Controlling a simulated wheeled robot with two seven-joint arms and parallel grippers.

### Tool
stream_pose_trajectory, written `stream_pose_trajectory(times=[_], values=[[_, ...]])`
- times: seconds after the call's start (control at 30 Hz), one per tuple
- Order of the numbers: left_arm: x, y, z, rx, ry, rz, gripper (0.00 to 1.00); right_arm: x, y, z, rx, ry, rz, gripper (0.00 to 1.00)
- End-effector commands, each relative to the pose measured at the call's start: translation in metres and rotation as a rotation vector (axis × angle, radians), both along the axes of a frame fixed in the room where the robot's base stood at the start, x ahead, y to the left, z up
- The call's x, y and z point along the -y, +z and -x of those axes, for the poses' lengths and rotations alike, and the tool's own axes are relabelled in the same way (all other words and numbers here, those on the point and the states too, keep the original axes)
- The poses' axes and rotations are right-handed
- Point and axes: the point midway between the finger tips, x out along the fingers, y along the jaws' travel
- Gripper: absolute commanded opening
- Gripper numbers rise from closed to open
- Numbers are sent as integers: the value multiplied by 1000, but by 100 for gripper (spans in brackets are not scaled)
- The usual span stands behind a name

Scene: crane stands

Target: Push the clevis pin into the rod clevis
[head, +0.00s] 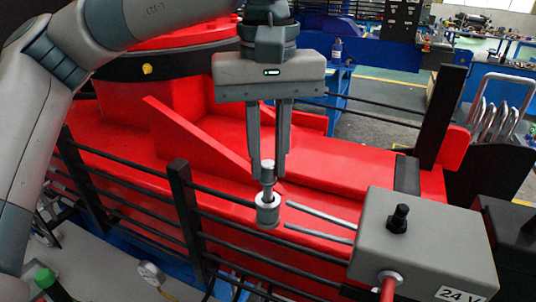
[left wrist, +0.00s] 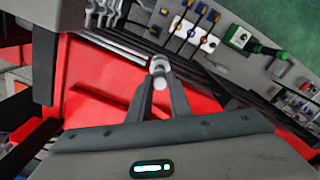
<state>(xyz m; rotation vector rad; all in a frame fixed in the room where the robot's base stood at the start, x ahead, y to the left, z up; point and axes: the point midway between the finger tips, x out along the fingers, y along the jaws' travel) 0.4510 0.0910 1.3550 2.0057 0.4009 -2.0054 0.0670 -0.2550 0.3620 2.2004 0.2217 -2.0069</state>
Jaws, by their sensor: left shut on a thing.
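My left gripper (head: 268,172) comes down from above and is shut on the clevis pin (head: 268,165), a small grey metal pin standing upright between the fingertips. Directly below is a short grey cylindrical piece (head: 267,214), which looks like the rod clevis. The pin's lower part meets its top; how deep it sits I cannot tell. In the left wrist view the pin's round end (left wrist: 161,84) shows between the fingertips, with the grey piece (left wrist: 158,65) just beyond. My right gripper is not in view.
A grey box (head: 420,240) marked 24 V, with a black knob, stands at the right. Two thin grey rods (head: 318,214) reach from it towards the clevis, with a small gap. Black rails (head: 180,200) run along the red machine (head: 330,165) behind.

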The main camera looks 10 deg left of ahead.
Motion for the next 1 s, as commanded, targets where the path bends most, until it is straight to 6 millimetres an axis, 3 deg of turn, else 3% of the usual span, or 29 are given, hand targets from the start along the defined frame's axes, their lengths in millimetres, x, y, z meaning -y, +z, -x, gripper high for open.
stream_pose_trajectory(times=[1.0], values=[[0, -19, 0, 0, 0, 0, 0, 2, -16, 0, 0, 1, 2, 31]])
